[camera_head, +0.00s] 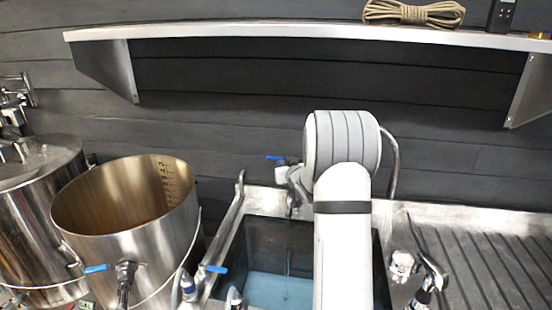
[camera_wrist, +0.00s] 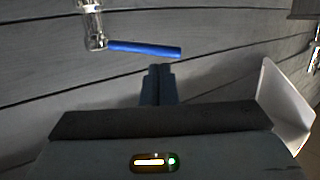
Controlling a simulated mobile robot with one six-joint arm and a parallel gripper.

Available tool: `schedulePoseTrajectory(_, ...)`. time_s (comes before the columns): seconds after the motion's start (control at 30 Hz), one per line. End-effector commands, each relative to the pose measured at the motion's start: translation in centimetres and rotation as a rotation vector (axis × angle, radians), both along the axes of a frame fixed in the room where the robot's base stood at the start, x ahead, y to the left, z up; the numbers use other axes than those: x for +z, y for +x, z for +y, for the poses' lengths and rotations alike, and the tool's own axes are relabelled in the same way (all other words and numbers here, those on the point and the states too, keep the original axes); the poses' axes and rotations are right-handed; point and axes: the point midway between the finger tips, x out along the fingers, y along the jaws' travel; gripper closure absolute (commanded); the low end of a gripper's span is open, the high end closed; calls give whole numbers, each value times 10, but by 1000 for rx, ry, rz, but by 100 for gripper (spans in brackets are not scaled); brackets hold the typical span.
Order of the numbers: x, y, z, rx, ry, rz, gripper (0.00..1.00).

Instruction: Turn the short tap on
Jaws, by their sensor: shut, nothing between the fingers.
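A tap with a blue lever (camera_head: 275,157) and a short metal spout stands at the back of the sink, just left of my arm in the head view. In the wrist view a blue lever (camera_wrist: 145,48) extends roughly level to the right from a shiny metal valve body (camera_wrist: 93,25). My gripper (camera_wrist: 159,70) is shut and empty, its fingertips just below the lever's right part in that picture. I cannot tell whether they touch it. In the head view my arm hides the gripper.
The sink (camera_head: 228,235) holds bluish water. A taller curved pipe (camera_head: 394,160) rises right of my arm. An open steel kettle (camera_head: 73,240) with a blue-handled valve (camera_head: 95,268) stands left. A shelf (camera_head: 250,31) runs above. A ribbed drainboard (camera_head: 480,262) lies right.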

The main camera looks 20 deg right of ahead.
Motion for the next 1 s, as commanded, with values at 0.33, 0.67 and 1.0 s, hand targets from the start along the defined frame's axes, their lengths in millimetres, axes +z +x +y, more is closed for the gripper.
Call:
schedulePoseTrajectory(0.33, -7, 42, -1, 1, 0, 0, 100)
schedulePoseTrajectory(0.67, -9, 47, -1, 2, 0, 0, 100)
schedulePoseTrajectory(1.0, -14, 58, 1, 3, -1, -1, 100)
